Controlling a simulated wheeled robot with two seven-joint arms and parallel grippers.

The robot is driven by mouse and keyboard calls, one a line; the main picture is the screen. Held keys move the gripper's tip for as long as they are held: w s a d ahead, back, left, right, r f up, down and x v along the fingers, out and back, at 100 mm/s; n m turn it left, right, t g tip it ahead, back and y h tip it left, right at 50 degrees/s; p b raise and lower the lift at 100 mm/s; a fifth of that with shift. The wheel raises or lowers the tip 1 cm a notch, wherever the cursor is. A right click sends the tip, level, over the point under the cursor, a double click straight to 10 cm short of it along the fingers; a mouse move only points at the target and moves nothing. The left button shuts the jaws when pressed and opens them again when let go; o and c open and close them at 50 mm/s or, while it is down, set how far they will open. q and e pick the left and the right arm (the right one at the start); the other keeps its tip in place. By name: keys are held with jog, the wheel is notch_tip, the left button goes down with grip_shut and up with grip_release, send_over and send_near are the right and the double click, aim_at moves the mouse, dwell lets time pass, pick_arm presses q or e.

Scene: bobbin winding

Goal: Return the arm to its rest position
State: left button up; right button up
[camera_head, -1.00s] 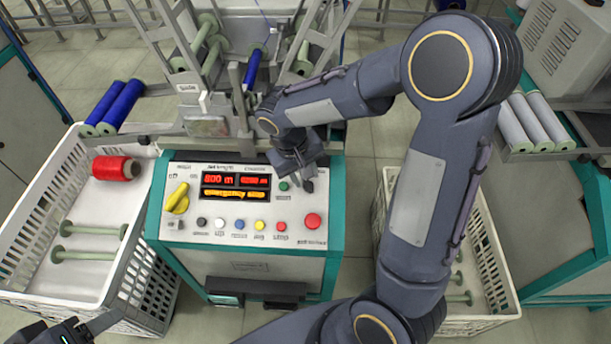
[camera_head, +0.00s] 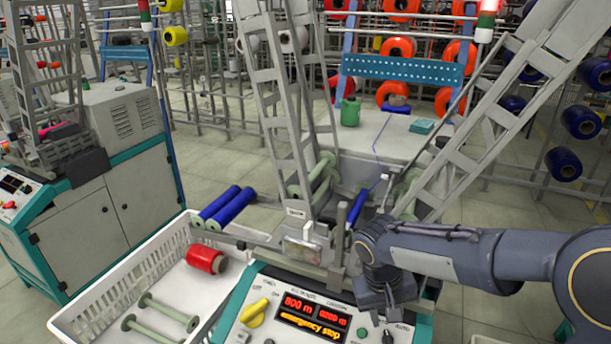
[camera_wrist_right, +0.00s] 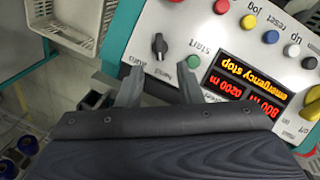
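My right gripper (camera_head: 390,312) hangs over the right part of the winding machine's control panel (camera_head: 262,290), near the green start button (camera_head: 362,333). In the right wrist view my right gripper (camera_wrist_right: 158,84) is open, with two separate fingers and nothing between them. The fingertips lie near the start button (camera_wrist_right: 193,61) and the black auto/manual knob (camera_wrist_right: 159,43); contact cannot be told. The display (camera_head: 312,323) reads 800 m, 0200 m and "emergency stop". My right arm (camera_head: 460,252) comes in from the right. My left gripper is out of view.
A white crate (camera_head: 75,326) at left holds a red bobbin (camera_head: 206,259) and empty green spools (camera_head: 150,330). Blue bobbins (camera_head: 232,206) lie behind it. Another machine (camera_head: 105,190) stands at far left. Metal frame legs (camera_head: 268,90) rise behind the panel.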

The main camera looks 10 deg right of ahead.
jog(key=s+a+r+m+t+y, duration=0.1)
jog(key=s+r+t+y, duration=0.2)
jog(key=s, duration=0.6)
jog(key=s+a+r+t+y, duration=0.1)
jog(key=s+r+t+y, duration=0.2)
jog(key=s, duration=0.5)
notch_tip(320, 180, up, 13)
jog(key=p, duration=1.3)
jog(key=shift+s, duration=0.2)
jog(key=shift+d+f, duration=0.1)
